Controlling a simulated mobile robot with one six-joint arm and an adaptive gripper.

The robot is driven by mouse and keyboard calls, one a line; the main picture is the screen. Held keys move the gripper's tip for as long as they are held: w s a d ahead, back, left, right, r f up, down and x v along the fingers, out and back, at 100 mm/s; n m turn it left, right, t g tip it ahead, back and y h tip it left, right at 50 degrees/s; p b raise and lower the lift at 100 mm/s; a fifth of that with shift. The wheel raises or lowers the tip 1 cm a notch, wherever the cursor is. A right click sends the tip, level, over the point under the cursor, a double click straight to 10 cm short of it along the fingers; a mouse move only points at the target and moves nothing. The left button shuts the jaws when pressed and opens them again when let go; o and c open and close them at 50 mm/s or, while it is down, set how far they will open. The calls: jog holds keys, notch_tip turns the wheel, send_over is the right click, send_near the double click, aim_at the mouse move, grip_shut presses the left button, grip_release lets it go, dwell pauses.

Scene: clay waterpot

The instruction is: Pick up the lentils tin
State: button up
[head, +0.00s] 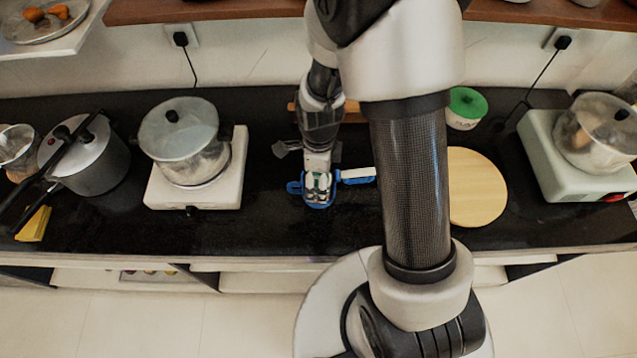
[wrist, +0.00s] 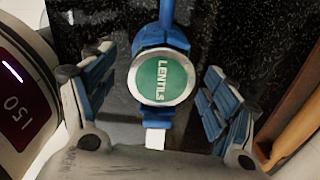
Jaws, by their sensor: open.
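The lentils tin (wrist: 161,78) shows in the wrist view with a round green lid lettered LENTILS and a pale rim. Blue parts surround it, with a blue strip above and a white tab below; I cannot tell whether these belong to the tin. In the head view the tin (head: 318,183) stands on the dark counter, partly hidden by my gripper (head: 309,158). In the wrist view my gripper (wrist: 153,95) is open, one blue-padded finger on each side of the tin, with gaps between. The tin's lower body is hidden.
A white stove with a lidded pot (head: 180,130) stands left, beside a pressure cooker (head: 90,155). A round wooden board (head: 478,190) and a green-lidded jar (head: 466,108) are right. A wooden edge (wrist: 297,125) lies close to the right finger. Counter in front is clear.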

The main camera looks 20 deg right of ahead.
jog(key=shift+f, duration=0.4)
jog(key=shift+r, duration=0.1)
jog(key=shift+c, duration=0.5)
jog(key=c, duration=1.2)
